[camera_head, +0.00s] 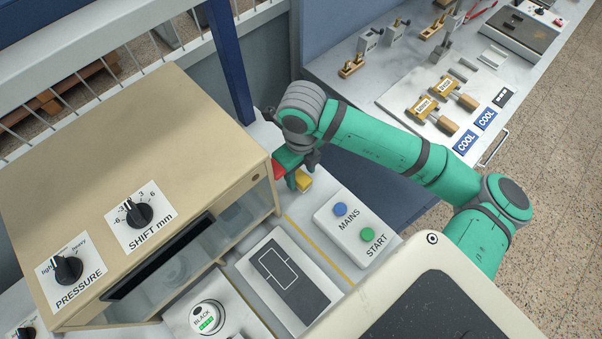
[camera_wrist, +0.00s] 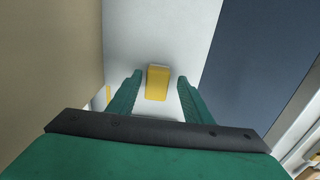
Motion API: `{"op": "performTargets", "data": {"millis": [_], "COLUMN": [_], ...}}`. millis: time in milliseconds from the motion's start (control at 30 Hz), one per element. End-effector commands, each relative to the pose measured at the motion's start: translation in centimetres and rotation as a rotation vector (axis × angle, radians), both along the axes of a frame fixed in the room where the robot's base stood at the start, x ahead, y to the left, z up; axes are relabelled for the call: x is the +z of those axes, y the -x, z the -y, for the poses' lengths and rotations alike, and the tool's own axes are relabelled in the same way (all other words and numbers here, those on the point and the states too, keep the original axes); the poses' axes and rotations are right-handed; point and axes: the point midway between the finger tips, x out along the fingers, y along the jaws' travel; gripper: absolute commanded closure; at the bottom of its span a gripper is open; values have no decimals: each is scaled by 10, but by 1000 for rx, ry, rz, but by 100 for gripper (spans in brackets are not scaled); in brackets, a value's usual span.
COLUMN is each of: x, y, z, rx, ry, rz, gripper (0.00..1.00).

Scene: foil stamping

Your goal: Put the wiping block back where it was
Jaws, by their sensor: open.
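The wiping block, yellow with a pale strip along one end, stands on the white bench top in the wrist view (camera_wrist: 157,86). In the head view a small part of the yellow block (camera_head: 304,184) shows beside my fingers. My gripper (camera_wrist: 160,78) is open, with one green finger on each side of the block and a visible gap on both sides. In the head view my gripper (camera_head: 298,181) points down close to the beige machine's right end. I cannot tell how far down the fingertips reach beside the block.
The beige machine (camera_head: 130,150) with its glass front stands close on the left. A box with MAINS and START buttons (camera_head: 357,228) and a dark plate (camera_head: 290,276) lie nearer. A yellow line (camera_head: 318,250) runs along the bench. A side table (camera_head: 400,60) holds stamps and tools.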

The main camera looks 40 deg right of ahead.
Motion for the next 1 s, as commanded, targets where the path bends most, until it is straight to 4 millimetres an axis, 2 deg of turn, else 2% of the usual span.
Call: {"op": "performTargets", "data": {"millis": [300, 500, 700, 1000], "x": [63, 93, 106, 107], "y": [0, 0, 0, 0], "z": [1, 1, 0, 0], "rx": [0, 0, 0, 2], "ry": [5, 3, 0, 0], "rz": [0, 0, -1, -1], "gripper": [54, 54, 54, 54]}}
